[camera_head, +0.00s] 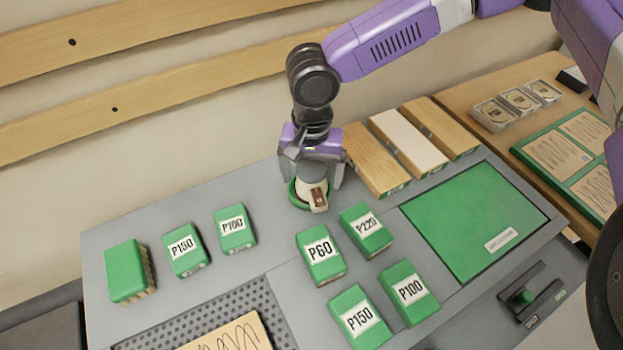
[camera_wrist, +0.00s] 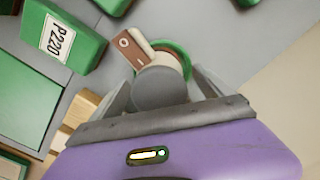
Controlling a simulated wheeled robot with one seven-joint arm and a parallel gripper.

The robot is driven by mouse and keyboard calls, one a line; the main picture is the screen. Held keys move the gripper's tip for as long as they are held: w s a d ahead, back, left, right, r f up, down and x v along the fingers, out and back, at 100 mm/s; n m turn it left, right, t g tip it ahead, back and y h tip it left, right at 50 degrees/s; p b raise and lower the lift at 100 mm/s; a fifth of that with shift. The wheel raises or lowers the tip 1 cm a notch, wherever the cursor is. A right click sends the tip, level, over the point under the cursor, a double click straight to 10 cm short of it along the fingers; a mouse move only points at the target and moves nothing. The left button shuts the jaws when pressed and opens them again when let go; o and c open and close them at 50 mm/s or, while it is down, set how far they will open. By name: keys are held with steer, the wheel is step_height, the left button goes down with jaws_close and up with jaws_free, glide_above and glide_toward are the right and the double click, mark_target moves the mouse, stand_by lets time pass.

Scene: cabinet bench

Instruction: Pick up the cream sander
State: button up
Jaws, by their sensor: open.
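The cream sander (camera_head: 316,190) stands on the grey bench, with a green ring at its base and a brown-and-cream part sticking out to the front. My gripper (camera_head: 312,178) is directly above it, pointing down, with its fingers open on either side of the sander's upper body. In the wrist view the sander (camera_wrist: 160,86) shows its grey round top, brown piece and green base between the two fingers of my gripper (camera_wrist: 160,95). I cannot tell whether either finger touches it.
Several green labelled blocks stand in front, the nearest being P60 (camera_head: 321,255) and P220 (camera_head: 367,230). Wooden and white boards (camera_head: 408,139) lie close to the right. A green mat (camera_head: 475,220) lies farther right. A perforated panel (camera_head: 215,318) is at the front left.

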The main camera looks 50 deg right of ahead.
steer(key=shift+f, duration=0.6)
jaws_close()
steer(key=shift+r, duration=0.1)
step_height(320, 180, up, 20)
stand_by(0.5)
